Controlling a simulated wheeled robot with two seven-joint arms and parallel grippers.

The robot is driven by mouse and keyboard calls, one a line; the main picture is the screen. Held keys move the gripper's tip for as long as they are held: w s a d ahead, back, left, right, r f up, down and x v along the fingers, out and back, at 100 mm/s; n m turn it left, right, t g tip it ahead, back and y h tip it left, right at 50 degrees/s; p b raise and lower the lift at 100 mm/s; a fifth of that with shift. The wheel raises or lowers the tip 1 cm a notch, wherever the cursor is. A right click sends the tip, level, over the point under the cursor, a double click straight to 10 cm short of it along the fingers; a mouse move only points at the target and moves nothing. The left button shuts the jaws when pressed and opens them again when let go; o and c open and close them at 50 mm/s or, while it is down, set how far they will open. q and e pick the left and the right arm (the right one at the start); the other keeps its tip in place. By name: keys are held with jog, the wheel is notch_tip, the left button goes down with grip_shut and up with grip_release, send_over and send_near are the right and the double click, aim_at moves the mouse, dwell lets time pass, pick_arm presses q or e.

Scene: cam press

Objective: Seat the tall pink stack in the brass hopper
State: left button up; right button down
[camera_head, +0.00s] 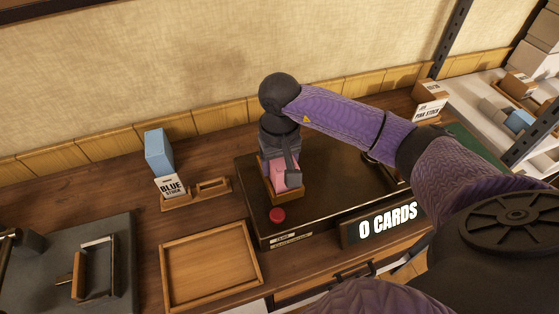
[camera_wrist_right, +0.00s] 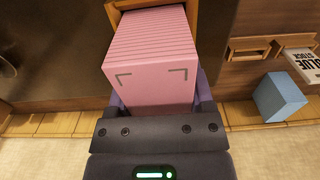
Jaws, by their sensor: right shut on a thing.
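The tall pink stack (camera_head: 286,176) is upright at the brass hopper (camera_head: 289,198) on the dark machine top. In the right wrist view the pink stack (camera_wrist_right: 155,75) shows its layered edges, and its far end lies between the walls of the hopper (camera_wrist_right: 195,14). I cannot tell whether it touches the hopper floor. My right gripper (camera_head: 284,163) is above the hopper, shut on the stack, with a finger on each side in the wrist view (camera_wrist_right: 155,98). My left gripper is not in view.
A red button (camera_head: 277,215) and a "0 CARDS" display (camera_head: 388,222) are at the machine's front. A "PINK STOCK" sign (camera_head: 428,110) stands behind right.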

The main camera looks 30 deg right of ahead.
grip_release()
jog(key=shift+f, duration=0.1)
jog(key=shift+r+p, duration=0.3)
jog(key=shift+r, duration=0.05)
notch_tip(320, 180, up, 12)
jog(key=shift+f+p, duration=0.15)
jog(key=shift+p, duration=0.2)
